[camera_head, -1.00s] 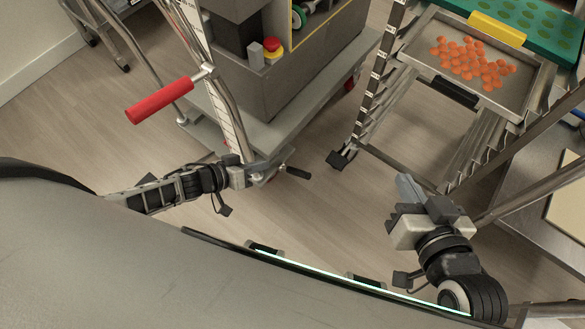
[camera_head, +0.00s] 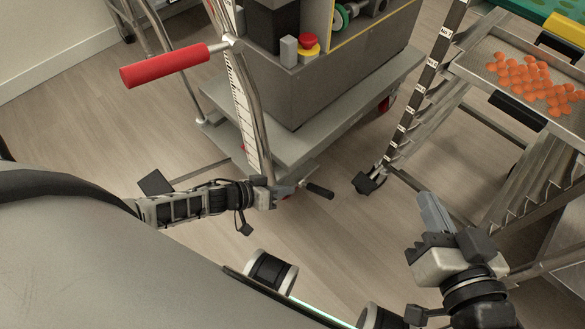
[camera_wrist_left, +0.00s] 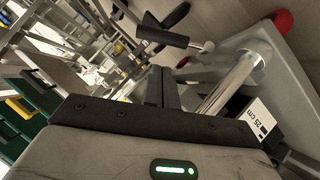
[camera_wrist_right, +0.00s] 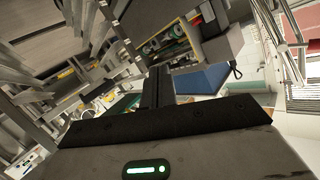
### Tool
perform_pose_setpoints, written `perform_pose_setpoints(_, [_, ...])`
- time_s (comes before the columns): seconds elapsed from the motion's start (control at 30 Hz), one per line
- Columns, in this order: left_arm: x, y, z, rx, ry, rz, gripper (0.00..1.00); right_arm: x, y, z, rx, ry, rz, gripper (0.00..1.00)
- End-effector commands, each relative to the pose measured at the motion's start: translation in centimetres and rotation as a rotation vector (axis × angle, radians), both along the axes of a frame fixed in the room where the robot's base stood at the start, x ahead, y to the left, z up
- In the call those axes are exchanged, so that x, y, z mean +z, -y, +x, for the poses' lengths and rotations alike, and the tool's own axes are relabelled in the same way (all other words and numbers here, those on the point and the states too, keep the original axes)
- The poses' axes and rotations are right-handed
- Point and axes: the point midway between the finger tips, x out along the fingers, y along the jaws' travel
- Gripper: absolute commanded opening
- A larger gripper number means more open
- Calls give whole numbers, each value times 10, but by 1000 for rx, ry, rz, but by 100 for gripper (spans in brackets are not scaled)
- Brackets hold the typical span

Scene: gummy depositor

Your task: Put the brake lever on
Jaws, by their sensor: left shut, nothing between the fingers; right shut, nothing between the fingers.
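A lever with a black grip (camera_head: 320,190), which looks like the brake lever, sticks out low at the front corner of the grey wheeled machine (camera_head: 340,110). In the left wrist view its black grip (camera_wrist_left: 163,36) shows beyond the fingertips. My left gripper (camera_head: 273,196) is shut and empty, just left of the lever in the head view; the wrist view shows a gap between them. My right gripper (camera_head: 428,205) is shut and empty, out over the floor to the right, away from the lever. Whether the left gripper touches the machine's post is unclear.
A red handle (camera_head: 165,65) projects left from the machine's metal upright with a scale (camera_head: 240,100). A red stop button (camera_head: 309,42) sits on the machine. A rack at right holds a tray (camera_head: 480,65) of orange gummies. Open floor lies between machine and rack.

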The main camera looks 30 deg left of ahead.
Motion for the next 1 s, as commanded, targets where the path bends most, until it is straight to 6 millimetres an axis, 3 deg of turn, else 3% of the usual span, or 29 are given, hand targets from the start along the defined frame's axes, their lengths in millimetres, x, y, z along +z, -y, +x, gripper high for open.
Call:
perform_pose_setpoints(0.4, [-37,41,49,0,2,-1,0,8,-10,2,15,36,204,0])
perform_pose_setpoints(1.0, [-40,49,58,0,2,4,0,15,-11,2,22,42,249,0])
